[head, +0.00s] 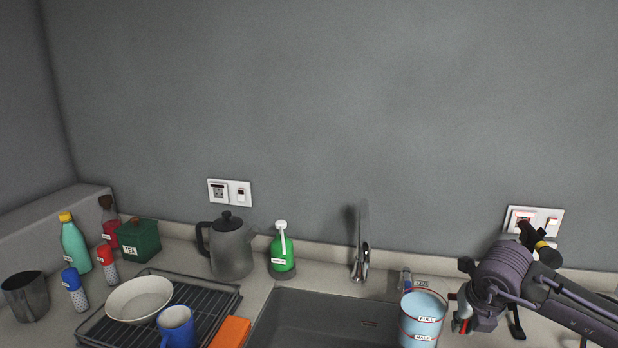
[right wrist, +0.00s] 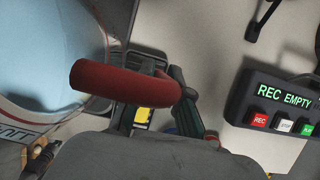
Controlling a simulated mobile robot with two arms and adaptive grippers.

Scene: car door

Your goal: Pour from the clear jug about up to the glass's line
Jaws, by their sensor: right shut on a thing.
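The jug (head: 423,318) is a pale blue, see-through vessel at the bottom right of the head view, with a dark red rim and labels that read FULL and HALF. Its lower end is cut off, so I cannot tell whether it stands on the counter. It looks roughly upright. My right gripper (head: 464,316) is on its right side, shut on its red handle. In the right wrist view the handle (right wrist: 120,83) crosses in front of the fingers, with the jug wall (right wrist: 45,60) at left. I cannot make out a separate glass. My left gripper is out of view.
A sink (head: 310,322) and tap (head: 361,262) lie left of the jug. A drying rack (head: 212,292) holds a bowl (head: 139,299) and blue mug (head: 177,327). A kettle (head: 231,248) and green bottle (head: 282,250) stand behind. A device reading REC EMPTY (right wrist: 283,105) sits right of the gripper.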

